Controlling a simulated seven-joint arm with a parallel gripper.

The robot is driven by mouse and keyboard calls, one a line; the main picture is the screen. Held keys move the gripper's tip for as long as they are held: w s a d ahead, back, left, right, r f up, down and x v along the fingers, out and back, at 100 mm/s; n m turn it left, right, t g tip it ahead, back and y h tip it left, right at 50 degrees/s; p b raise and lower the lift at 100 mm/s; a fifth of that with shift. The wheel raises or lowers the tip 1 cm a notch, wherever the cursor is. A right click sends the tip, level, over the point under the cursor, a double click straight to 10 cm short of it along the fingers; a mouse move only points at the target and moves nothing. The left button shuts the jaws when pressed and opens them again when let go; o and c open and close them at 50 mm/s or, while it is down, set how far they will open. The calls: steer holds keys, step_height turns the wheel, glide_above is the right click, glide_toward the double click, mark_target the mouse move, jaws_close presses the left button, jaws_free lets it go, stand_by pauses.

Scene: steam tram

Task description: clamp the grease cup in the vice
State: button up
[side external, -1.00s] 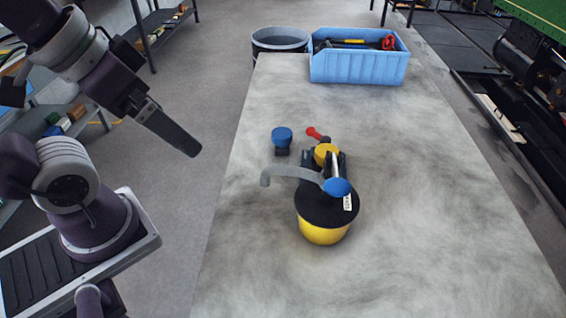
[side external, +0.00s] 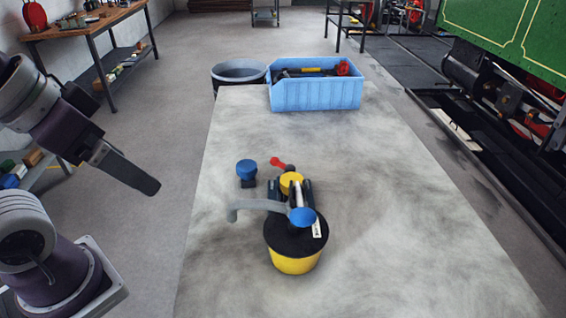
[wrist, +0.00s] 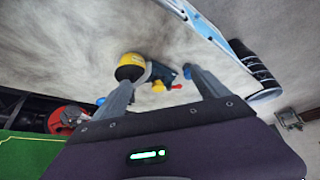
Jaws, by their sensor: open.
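The vice stands on the grey worktop, with a black body on a round yellow base (side external: 296,262) and a grey lever (side external: 255,206) with a blue knob. A yellow-topped round piece (side external: 291,180) sits at the vice's dark jaws; whether it is gripped is unclear. A separate blue-capped piece (side external: 247,170) stands on the worktop behind and left of the vice. I cannot tell which piece is the grease cup. My gripper (side external: 153,186) is open and empty, left of the worktop. In the wrist view, the vice (wrist: 130,67) shows beyond and between my gripper's fingers (wrist: 158,77).
A red-tipped tool (side external: 278,162) lies behind the vice. A blue bin (side external: 315,97) with tools stands at the worktop's far end, beside a dark round tub (side external: 238,74). The worktop (side external: 430,220) right of the vice is clear. A green tram (side external: 525,35) stands at right.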

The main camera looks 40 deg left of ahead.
steer(key=w+n, duration=0.1)
steer(key=w, duration=0.2)
steer(key=w+r+n, duration=0.1)
steer(key=w, duration=0.1)
steer(key=w+r+n+g+h, duration=0.1)
steer(key=w+n, duration=0.1)
steer(key=w, duration=0.1)
steer(key=shift+w+d, duration=0.15)
steer(key=shift+w, duration=0.2)
steer(key=c, duration=0.7)
steer(key=w+f+n, duration=0.1)
steer(key=w+n, duration=0.1)
steer(key=w, duration=0.2)
steer(key=w+f+n, duration=0.1)
steer(key=w+n, duration=0.1)
steer(key=w, duration=0.2)
steer(key=w+a+f+n+g, duration=0.1)
steer(key=w+n, duration=0.1)
steer(key=w, duration=0.3)
steer(key=shift+f, duration=0.15)
steer(key=shift+c, duration=1)
steer(key=n+g, duration=0.1)
steer(key=n, duration=0.5)
glide_toward(280, 163)
steer(key=shift+n+y, duration=0.5)
steer(key=shift+n, duration=0.3)
steer(key=x, duration=0.5)
steer(key=d+x, duration=0.1)
steer(key=x, duration=0.2)
steer(key=shift+f, duration=0.15)
